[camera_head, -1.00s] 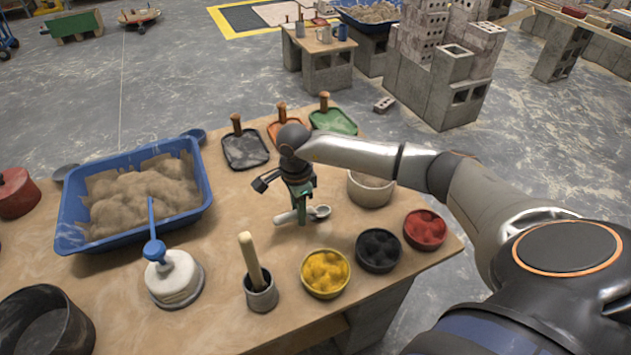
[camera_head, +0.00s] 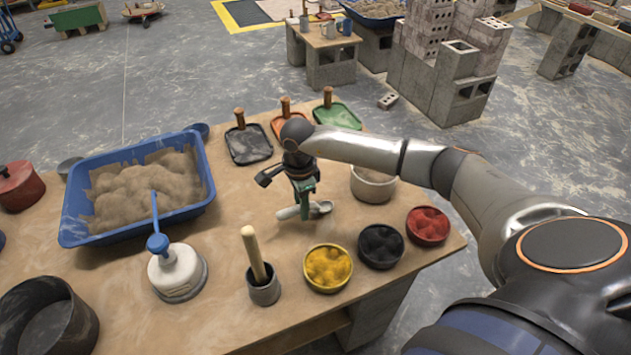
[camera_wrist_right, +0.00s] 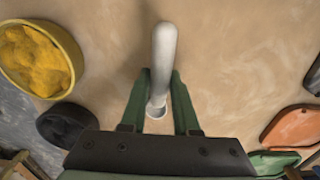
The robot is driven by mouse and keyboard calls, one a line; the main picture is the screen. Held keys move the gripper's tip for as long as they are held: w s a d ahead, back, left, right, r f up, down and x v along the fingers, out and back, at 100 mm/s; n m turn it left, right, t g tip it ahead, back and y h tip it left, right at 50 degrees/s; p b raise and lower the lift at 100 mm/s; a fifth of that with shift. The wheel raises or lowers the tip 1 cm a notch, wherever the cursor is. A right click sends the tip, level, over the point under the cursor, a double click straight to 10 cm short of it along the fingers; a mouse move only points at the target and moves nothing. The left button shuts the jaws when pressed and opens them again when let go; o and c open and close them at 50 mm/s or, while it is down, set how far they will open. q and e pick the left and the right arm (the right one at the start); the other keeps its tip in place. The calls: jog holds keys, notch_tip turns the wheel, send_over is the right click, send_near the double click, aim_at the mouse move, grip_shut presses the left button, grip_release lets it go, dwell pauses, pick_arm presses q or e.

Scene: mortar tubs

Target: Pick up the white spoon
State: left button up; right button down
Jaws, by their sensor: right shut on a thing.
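The white spoon (camera_head: 288,212) is near the middle of the wooden table, its handle to the left and its bowl to the right. My right gripper (camera_head: 305,212) comes down over it from above and is shut on it. In the right wrist view the spoon's pale handle (camera_wrist_right: 164,55) passes between the two green fingers (camera_wrist_right: 160,88), with the bowl towards the palm. I cannot tell whether the spoon touches the tabletop or is just above it. My left gripper is not in view.
A white-grey tub (camera_head: 373,186) stands close right of the gripper. Yellow (camera_head: 327,268), black (camera_head: 380,246) and red (camera_head: 428,226) powder bowls line the near right edge. A blue sand tray (camera_head: 75,235) is left. Bare tabletop surrounds the spoon's left side.

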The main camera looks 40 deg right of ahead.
jog(key=shift+r, duration=0.15)
jog(key=shift+r, duration=0.6)
jog(key=s+a+r+b, duration=0.2)
jog(key=s+a+r, duration=0.4)
jog(key=s+r, duration=0.65)
jog(key=a+n, duration=0.1)
jog(key=n, duration=0.6)
jog(key=w+a+r+n+p, duration=0.1)
jog(key=n, duration=0.5)
jog(key=w+a+n+p, duration=0.1)
jog(key=a+n, duration=0.1)
jog(key=n, duration=0.5)
jog(key=shift+r+n, duration=0.2)
jog(key=shift+n, duration=0.1)
